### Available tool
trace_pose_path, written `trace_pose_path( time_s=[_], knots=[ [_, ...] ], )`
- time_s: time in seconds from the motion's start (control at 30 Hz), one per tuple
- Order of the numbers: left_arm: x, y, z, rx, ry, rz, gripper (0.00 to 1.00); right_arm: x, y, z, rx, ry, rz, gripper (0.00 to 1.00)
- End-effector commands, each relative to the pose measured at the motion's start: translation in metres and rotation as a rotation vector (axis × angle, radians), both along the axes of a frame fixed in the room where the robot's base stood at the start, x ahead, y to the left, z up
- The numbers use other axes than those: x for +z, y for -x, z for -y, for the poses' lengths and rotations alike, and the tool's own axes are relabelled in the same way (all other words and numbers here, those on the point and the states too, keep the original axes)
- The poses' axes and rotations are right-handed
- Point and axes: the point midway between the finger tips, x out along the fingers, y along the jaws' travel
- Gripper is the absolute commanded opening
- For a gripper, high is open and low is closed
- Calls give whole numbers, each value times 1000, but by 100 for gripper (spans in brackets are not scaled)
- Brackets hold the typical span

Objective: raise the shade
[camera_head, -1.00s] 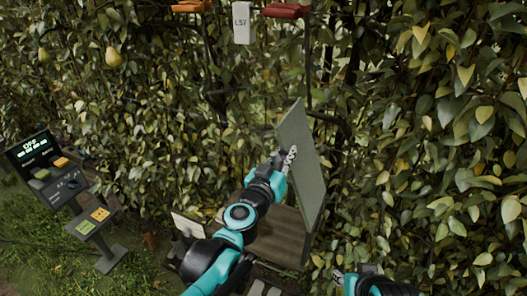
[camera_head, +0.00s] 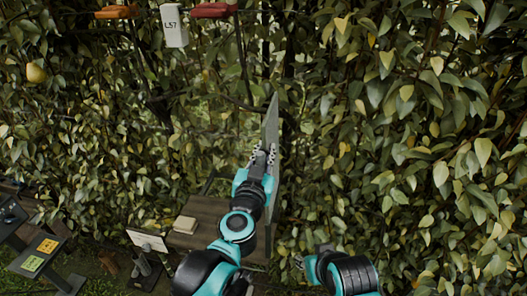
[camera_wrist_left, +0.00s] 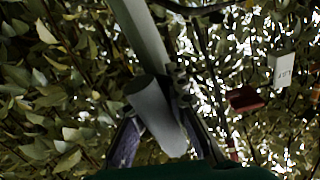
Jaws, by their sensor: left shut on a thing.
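The shade is a flat grey-green panel (camera_head: 271,125), seen nearly edge-on and upright in the head view. My left gripper (camera_head: 262,156) is at the panel, its fingers closed beside its edge. In the left wrist view the panel's edge (camera_wrist_left: 143,35) runs up from a grey rounded piece (camera_wrist_left: 156,112), which sits between the fingers of my left gripper (camera_wrist_left: 155,125). The fingers hide part of the grip. My right gripper (camera_head: 302,260) is low in the head view, away from the panel; its fingers are too small to judge.
A brown wooden surface (camera_head: 205,212) with a small pale block (camera_head: 185,224) lies behind my left arm. A white L57 tag (camera_head: 174,26) hangs between orange (camera_head: 117,12) and red (camera_head: 214,10) pieces. Dense foliage surrounds the panel. A pear (camera_head: 36,72) hangs at left.

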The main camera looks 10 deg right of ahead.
Motion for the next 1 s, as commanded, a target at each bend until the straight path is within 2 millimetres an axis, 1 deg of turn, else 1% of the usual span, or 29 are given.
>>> trace_pose_path(
  time_s=[0.07,0.1,0.17,0.47,0.57,0.67,1.0],
  knots=[
    [-3,2,-1,0,1,-1,0,-1,0,0,0,0,0,36],
    [-3,2,-1,0,1,-1,19,-1,0,0,0,0,0,36],
    [-3,2,-1,0,1,0,35,-1,0,0,0,0,0,36],
    [-1,1,-1,0,2,-1,36,0,0,0,0,0,0,36],
    [-1,5,-2,0,2,-1,36,0,0,0,0,0,0,36],
    [-1,16,-6,-1,2,-1,36,0,0,0,0,0,0,36],
    [-2,77,-28,-2,2,-1,36,0,0,0,0,0,0,36]
  ],
)
